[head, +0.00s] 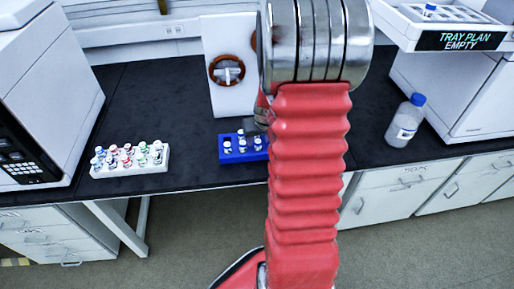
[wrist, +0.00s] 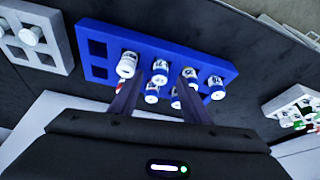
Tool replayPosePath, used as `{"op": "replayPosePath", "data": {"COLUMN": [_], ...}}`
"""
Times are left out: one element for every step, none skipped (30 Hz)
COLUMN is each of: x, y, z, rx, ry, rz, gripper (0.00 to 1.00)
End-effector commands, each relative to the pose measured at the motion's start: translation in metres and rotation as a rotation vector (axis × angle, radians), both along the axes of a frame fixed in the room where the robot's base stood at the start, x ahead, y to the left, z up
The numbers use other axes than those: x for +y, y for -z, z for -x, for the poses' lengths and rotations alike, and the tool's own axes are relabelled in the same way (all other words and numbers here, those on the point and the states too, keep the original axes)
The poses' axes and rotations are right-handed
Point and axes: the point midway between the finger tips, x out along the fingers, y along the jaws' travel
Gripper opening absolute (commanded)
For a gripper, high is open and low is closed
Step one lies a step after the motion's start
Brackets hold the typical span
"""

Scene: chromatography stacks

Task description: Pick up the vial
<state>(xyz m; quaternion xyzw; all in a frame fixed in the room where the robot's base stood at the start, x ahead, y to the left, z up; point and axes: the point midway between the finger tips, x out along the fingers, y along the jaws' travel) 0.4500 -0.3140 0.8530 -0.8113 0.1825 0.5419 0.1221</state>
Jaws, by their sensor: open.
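Several white-capped vials with blue-marked labels stand in a blue rack (head: 231,156). The blue rack also shows in the wrist view (wrist: 103,40), with empty square holes at its left end. My gripper (wrist: 158,84) is open, its two dark fingers reaching over the near side of the rack. One vial (wrist: 160,70) and another nearer vial (wrist: 152,92) show between the fingers. A vial (wrist: 127,64) is beside the left finger and another (wrist: 216,88) is right of the right finger. I cannot tell which vial is meant. In the head view my arm hides the gripper and the rack's right part.
A white rack (head: 150,166) with several coloured vials stands left on the black bench (head: 190,105). A blue-capped bottle (head: 405,122) stands at right. A grey rack (wrist: 55,58) lies left of the blue rack.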

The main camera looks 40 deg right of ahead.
Motion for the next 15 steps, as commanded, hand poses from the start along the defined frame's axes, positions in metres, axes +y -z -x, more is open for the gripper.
{"op": "replayPosePath", "data": {"x": [0.000,-0.001,-0.001,-0.002,-0.002,-0.002,-0.002,-0.003,-0.003,-0.003,-0.003,-0.003,-0.003,-0.003,-0.003], "y": [0.006,0.009,0.012,0.014,0.015,0.017,0.018,0.018,0.019,0.019,0.018,0.018,0.018,0.018,0.018], "z": [-0.002,-0.003,-0.004,-0.005,-0.005,-0.006,-0.006,-0.006,-0.007,-0.007,-0.007,-0.007,-0.007,-0.007,-0.007], "rx": [0.002,0.002,0.001,0.001,0.001,0.002,0.002,0.001,0.001,0.001,0.001,0.001,0.001,0.001,0.001], "ry": [-0.001,-0.001,0.000,0.000,0.000,-0.001,-0.002,-0.002,-0.002,-0.002,-0.002,-0.002,-0.002,-0.002,-0.002], "rz": [-0.002,-0.002,-0.002,-0.001,-0.001,-0.001,0.000,0.000,0.000,0.000,0.000,0.000,0.000,0.000,0.000], "gripper": [0.43,0.43,0.43,0.43,0.43,0.43,0.43,0.43,0.43,0.43,0.43,0.43,0.43,0.43,0.43]}}
